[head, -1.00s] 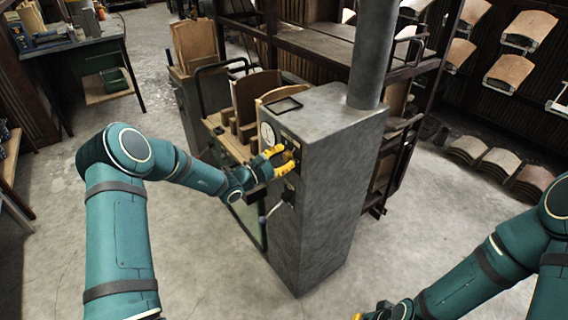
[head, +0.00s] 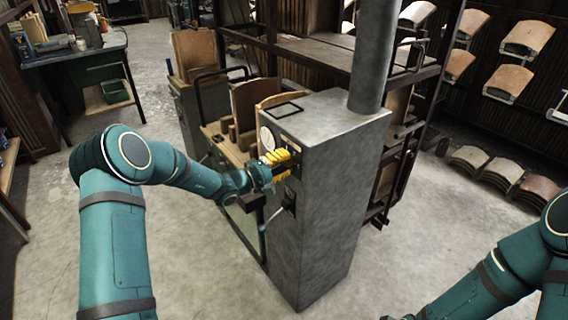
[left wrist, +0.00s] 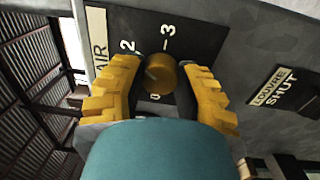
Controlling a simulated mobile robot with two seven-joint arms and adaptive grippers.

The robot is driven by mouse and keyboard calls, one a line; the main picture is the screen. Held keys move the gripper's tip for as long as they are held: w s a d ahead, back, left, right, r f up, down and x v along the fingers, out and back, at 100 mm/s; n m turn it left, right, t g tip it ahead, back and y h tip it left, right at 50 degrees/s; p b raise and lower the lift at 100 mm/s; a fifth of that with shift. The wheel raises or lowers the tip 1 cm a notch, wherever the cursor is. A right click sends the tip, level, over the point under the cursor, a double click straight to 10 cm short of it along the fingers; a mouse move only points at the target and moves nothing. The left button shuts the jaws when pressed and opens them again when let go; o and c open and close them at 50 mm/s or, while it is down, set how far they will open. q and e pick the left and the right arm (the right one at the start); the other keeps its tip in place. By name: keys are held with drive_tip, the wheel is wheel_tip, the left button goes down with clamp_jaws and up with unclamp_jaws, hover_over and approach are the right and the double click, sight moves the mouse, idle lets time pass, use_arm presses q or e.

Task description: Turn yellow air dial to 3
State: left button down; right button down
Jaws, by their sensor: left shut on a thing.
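The yellow air dial (left wrist: 160,74) is a round brass-yellow knob on a dark plate (left wrist: 205,32) marked AIR, with 2 and 3 printed beyond it. Another mark below the dial is partly hidden. I cannot tell exactly which number the dial points to. My left gripper (left wrist: 160,90) has one yellow finger on each side of the dial and is shut on it. In the head view my left gripper (head: 278,160) is at the front of the grey cabinet (head: 325,190) and hides the dial.
A round white gauge (head: 267,138) is on the cabinet beside my left gripper. A lever (head: 274,218) sticks out below it. A plate reading LOUVRE SHUT (left wrist: 283,92) is right of the dial. A cart (head: 225,148) with wooden boards stands behind. The floor in front is clear.

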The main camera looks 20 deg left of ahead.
use_arm(q)
drive_tip(key=m, duration=0.5)
drive_tip(key=shift+d+m, duration=0.1)
drive_tip(key=shift+m, duration=0.3)
drive_tip(key=m, duration=0.5)
drive_tip(key=shift+m+g, duration=0.3)
drive_tip(key=shift+g, duration=0.1)
drive_tip(key=shift+f, duration=0.1)
drive_tip(key=c, duration=0.6)
unclamp_jaws()
drive_tip(key=shift+s+a, duration=0.15)
drive_tip(key=shift+a, duration=0.15)
drive_tip(key=v, duration=1.1)
drive_tip(key=shift+s+a, duration=0.1)
drive_tip(key=shift+s, duration=0.15)
